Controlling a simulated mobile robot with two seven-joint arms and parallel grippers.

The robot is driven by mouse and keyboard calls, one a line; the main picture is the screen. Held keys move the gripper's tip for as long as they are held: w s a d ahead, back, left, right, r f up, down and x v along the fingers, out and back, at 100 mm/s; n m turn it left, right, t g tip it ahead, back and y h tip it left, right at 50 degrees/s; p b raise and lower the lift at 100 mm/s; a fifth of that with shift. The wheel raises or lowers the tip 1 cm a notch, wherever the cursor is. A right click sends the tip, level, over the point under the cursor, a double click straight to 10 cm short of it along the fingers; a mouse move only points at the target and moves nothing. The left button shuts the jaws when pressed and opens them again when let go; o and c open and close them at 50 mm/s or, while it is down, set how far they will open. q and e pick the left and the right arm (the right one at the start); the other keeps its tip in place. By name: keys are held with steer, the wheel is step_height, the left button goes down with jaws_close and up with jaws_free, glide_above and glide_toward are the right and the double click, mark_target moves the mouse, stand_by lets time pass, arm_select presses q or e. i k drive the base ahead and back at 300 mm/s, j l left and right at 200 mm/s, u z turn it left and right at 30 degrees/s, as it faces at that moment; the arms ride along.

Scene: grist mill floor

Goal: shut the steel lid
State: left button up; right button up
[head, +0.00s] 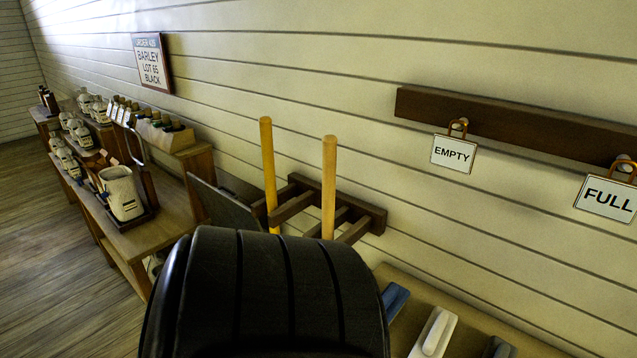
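A flat dark grey panel (226,207), which looks like the steel lid, stands tilted up beside the wall rack, left of the two yellow poles. Its lower part and whatever it is attached to are hidden behind a large black ribbed shape in the foreground. I cannot see a hinge or the opening under it. Neither of my grippers shows in the head view.
A wooden rack (374,219) holds two yellow poles (329,185). A long bench (165,222) at left carries sacks and a pale container (121,193). EMPTY (453,153) and FULL (607,198) signs hang at right. A board (470,342) below holds a white-handled tool (434,333).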

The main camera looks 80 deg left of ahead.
mark_target(225, 211)
steer(key=k+l+u, duration=0.1)
steer(key=u, duration=1.1)
steer(key=k+j, duration=0.05)
steer(key=j, duration=0.05)
